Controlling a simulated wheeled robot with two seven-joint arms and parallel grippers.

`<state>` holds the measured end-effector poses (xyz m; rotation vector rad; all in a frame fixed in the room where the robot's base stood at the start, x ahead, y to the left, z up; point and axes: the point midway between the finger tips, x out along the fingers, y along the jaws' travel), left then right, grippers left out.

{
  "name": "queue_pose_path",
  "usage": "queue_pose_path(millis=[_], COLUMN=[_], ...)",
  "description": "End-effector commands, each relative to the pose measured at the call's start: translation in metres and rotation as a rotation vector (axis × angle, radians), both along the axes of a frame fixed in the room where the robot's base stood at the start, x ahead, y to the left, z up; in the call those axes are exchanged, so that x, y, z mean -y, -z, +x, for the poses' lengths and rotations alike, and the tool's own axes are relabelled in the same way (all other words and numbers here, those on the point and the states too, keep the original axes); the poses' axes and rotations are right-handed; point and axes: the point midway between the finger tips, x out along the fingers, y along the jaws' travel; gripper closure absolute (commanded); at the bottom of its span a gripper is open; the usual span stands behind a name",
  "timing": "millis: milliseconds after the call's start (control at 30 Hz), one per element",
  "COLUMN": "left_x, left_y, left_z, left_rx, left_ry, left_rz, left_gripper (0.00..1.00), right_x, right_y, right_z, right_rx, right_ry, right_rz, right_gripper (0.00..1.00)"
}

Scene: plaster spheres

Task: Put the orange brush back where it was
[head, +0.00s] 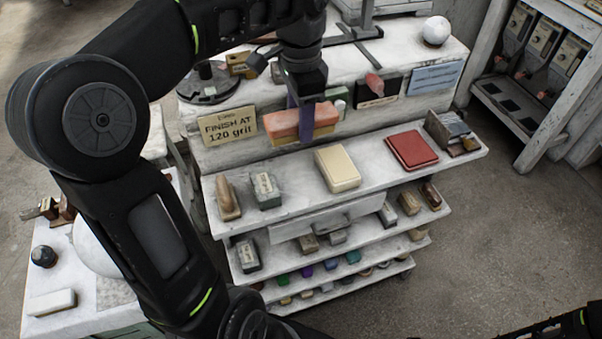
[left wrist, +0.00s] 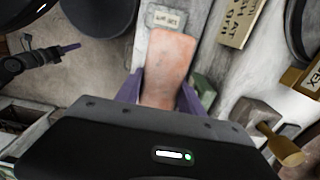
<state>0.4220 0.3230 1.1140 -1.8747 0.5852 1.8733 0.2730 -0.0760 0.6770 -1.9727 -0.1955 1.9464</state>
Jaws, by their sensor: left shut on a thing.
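The orange brush (head: 287,125) has a flat orange-pink top over a paler tan lower part. My left gripper (head: 306,122) is shut on it with purple fingers, one on each side. It is held roughly level above the back of the shelf unit's top ledge (head: 375,180), in front of the bench's front face. In the left wrist view the brush (left wrist: 167,65) points away from the palm between the fingers. My right gripper (left wrist: 68,48) shows small at the left of that view; its opening is unclear. In the head view only part of my right arm shows.
The ledge carries a wooden-handled tool (head: 228,200), a green labelled block (head: 266,190), a cream block (head: 338,168), a red pad (head: 411,150) and grey blocks (head: 452,132). Bare ledge shows between them. A sign (head: 230,126) stands left of the brush. Lower shelves hold several small blocks.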

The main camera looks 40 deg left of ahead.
Motion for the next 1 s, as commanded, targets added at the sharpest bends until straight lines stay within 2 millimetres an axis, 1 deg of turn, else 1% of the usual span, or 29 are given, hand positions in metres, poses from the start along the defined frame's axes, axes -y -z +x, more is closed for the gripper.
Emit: queue_pose_path(millis=[167, 267, 400, 433, 500, 600, 700, 933, 1000], left_x=[0.000, 0.000, 0.000, 0.000, 0.000, 0.000, 0.000, 0.000, 0.000], left_y=[0.002, 0.013, 0.036, 0.037, 0.049, 0.059, 0.063, 0.063, 0.067], left_z=[0.000, 0.000, 0.000, -0.001, -0.001, 0.000, 0.000, 0.000, 0.000], left_rx=[0.001, 0.000, 0.000, -0.003, -0.003, 0.000, 0.001, 0.001, 0.000], left_ry=[0.000, 0.000, 0.000, 0.000, 0.000, -0.001, -0.001, 0.000, 0.000], left_rz=[-0.001, -0.001, -0.001, -0.001, -0.002, -0.002, -0.002, -0.002, -0.002], left_gripper=[1.00, 1.00, 1.00, 1.00, 1.00, 1.00, 1.00, 1.00, 1.00], right_x=[0.000, 0.000, -0.001, -0.001, -0.001, -0.002, -0.002, -0.001, -0.001], right_y=[0.003, 0.013, 0.032, 0.025, 0.024, 0.022, 0.022, 0.022, 0.022], right_z=[0.000, 0.001, 0.003, 0.003, 0.003, 0.003, 0.003, 0.003, 0.003], right_rx=[0.000, 0.003, 0.011, 0.010, 0.010, 0.010, 0.010, 0.010, 0.010], right_ry=[0.000, -0.001, -0.003, -0.002, -0.003, -0.003, -0.003, -0.003, -0.003], right_rz=[0.000, 0.002, 0.007, 0.008, 0.008, 0.007, 0.007, 0.007, 0.007], right_gripper=[0.64, 0.64, 0.64, 0.64, 0.64, 0.64, 0.64, 0.64, 0.64])
